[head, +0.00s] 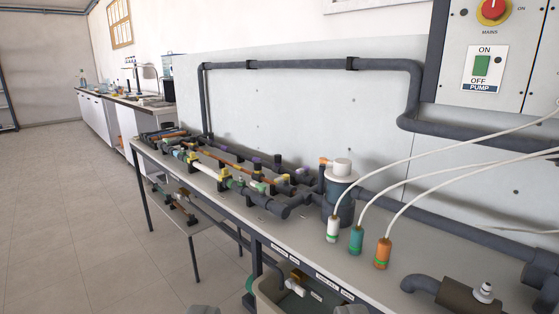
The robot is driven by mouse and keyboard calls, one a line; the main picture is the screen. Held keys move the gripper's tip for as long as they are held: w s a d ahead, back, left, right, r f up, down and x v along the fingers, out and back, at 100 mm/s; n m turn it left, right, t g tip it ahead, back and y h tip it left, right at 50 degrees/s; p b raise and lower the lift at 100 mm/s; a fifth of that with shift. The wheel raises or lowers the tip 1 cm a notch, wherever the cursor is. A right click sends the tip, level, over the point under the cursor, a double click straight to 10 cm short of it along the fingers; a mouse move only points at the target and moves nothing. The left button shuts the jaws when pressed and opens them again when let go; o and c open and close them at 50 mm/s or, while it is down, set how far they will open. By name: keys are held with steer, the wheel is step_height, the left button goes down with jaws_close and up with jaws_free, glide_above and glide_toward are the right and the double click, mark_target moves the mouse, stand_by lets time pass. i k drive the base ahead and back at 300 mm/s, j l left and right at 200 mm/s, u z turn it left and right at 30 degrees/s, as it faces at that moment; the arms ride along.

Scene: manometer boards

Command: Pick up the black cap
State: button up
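I cannot pick out a black cap for certain. Several small dark fittings sit among the pipework (235,180) on the long bench, too small to tell apart. My gripper (277,309) shows only as two grey tips at the bottom edge. The tips are wide apart with nothing seen held between them. They are in front of the bench, near the grey tank (262,300) below its front edge.
The bench (285,235) runs from far left to near right. Three hoses end in white (333,229), green (356,239) and orange (382,253) connectors. A control panel (490,50) hangs at upper right. The tiled floor (80,220) at left is clear.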

mark_target(278, 158)
steer(key=i+j+z, duration=0.1)
steer(key=i+j, duration=0.2)
steer(key=i+j+z, duration=0.15)
steer(key=i+j, duration=0.2)
steer(key=i+j+z, duration=0.1)
steer(key=i+j, duration=0.25)
steer(key=i+j+z, duration=0.15)
steer(key=i+j, duration=0.15)
steer(key=i+j+z, duration=0.1)
steer(key=i+j, duration=0.15)
steer(key=j, duration=0.3)
steer(key=i+j+z, duration=0.1)
steer(key=i+j, duration=0.15)
steer(key=j, duration=0.2)
steer(key=i+j+z, duration=0.15)
steer(key=j, duration=0.35)
steer(key=i+j+z, duration=0.1)
steer(key=i+j, duration=0.2)
steer(key=j, duration=0.2)
